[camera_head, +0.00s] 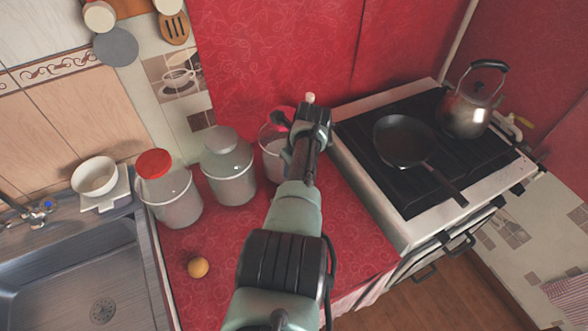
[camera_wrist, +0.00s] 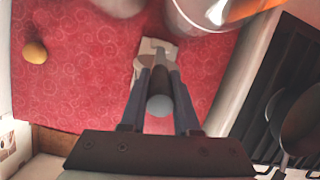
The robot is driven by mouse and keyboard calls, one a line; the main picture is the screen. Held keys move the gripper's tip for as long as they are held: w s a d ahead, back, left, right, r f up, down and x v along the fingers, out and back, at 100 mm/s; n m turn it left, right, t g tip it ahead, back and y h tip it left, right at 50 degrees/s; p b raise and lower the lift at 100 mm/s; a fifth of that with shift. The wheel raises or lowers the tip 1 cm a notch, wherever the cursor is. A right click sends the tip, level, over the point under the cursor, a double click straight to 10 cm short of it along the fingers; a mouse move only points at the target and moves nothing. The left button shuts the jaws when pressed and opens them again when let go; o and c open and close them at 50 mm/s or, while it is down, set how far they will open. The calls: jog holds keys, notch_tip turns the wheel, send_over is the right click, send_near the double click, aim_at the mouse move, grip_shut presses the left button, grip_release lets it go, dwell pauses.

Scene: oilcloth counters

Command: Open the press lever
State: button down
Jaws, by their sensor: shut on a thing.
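The press shows in the wrist view as a pale body (camera_wrist: 150,47) on the red counter. Its lever (camera_wrist: 160,80) is a dark rod with a round grey end (camera_wrist: 159,105) that points towards the wrist camera. My gripper (camera_wrist: 161,75) is shut on the lever, with one finger on each side of it. In the head view my gripper (camera_head: 310,125) is over the back of the counter, and a pale knob (camera_head: 310,98) shows just beyond it. My arm hides most of the press there, and the lever's exact angle cannot be told.
A red-lidded jar (camera_head: 170,190), a grey-lidded jar (camera_head: 228,165) and a partly hidden glass jar (camera_head: 272,150) stand left of my arm. An orange ball-like fruit (camera_head: 198,267) lies in front. The stove with a pan (camera_head: 402,140) and kettle (camera_head: 468,105) is right.

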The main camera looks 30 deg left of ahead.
jog(key=shift+a, duration=0.1)
jog(key=c, duration=0.6)
grip_release()
jog(key=shift+c, duration=0.2)
jog(key=shift+r+p, duration=0.5)
jog(key=shift+r, duration=0.05)
jog(key=p+v, duration=0.1)
jog(key=v, duration=1.1)
jog(key=shift+f, duration=0.1)
